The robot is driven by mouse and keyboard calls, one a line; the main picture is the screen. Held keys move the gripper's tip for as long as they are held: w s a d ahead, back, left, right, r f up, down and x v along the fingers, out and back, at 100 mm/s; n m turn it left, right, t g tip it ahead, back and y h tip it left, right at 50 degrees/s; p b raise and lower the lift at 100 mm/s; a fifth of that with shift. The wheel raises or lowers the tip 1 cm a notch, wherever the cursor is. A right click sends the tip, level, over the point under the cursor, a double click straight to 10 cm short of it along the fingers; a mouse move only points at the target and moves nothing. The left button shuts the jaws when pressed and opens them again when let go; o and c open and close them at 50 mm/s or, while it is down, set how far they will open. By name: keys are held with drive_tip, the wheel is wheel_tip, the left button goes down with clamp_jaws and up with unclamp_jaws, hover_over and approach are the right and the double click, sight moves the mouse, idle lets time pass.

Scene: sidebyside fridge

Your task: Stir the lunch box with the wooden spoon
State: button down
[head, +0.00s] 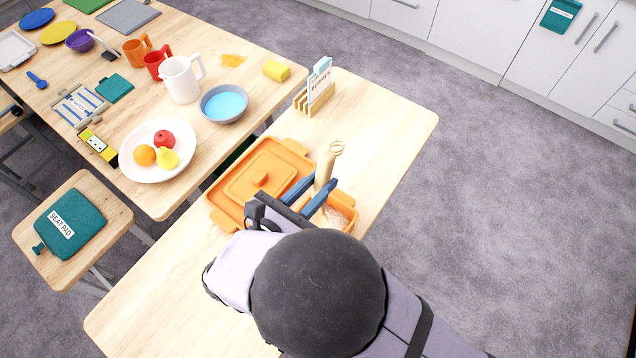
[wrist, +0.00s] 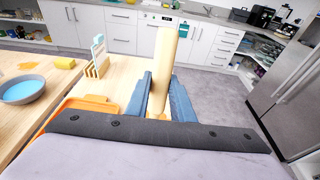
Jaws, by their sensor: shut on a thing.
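The wooden spoon (head: 325,168) stands roughly upright, its pale handle topped by a loop. My gripper (head: 317,190) has its blue fingers shut on the handle; the wrist view also shows the spoon (wrist: 166,68) between the fingers (wrist: 160,98). The orange lunch box (head: 351,206) lies under my gripper, mostly hidden by it, with pale contents showing at its right side. The spoon's lower end is hidden, so I cannot tell how deep it reaches. The orange lid (head: 222,190) lies left of the box.
A wooden rack (head: 316,102) with a label card stands behind the box. On the left table are a blue-filled bowl (head: 224,116), a fruit plate (head: 130,165), a white pitcher (head: 181,82) and a yellow sponge (head: 277,71). The counter right of the rack is clear.

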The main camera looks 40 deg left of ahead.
sight(321, 172)
drive_tip(key=shift+w+r+p, duration=0.2)
drive_tip(key=shift+r+p, duration=1.2)
drive_tip(key=shift+r, duration=0.6)
drive_tip(key=shift+r+p, duration=2.15)
drive_tip(key=shift+r, duration=0.25)
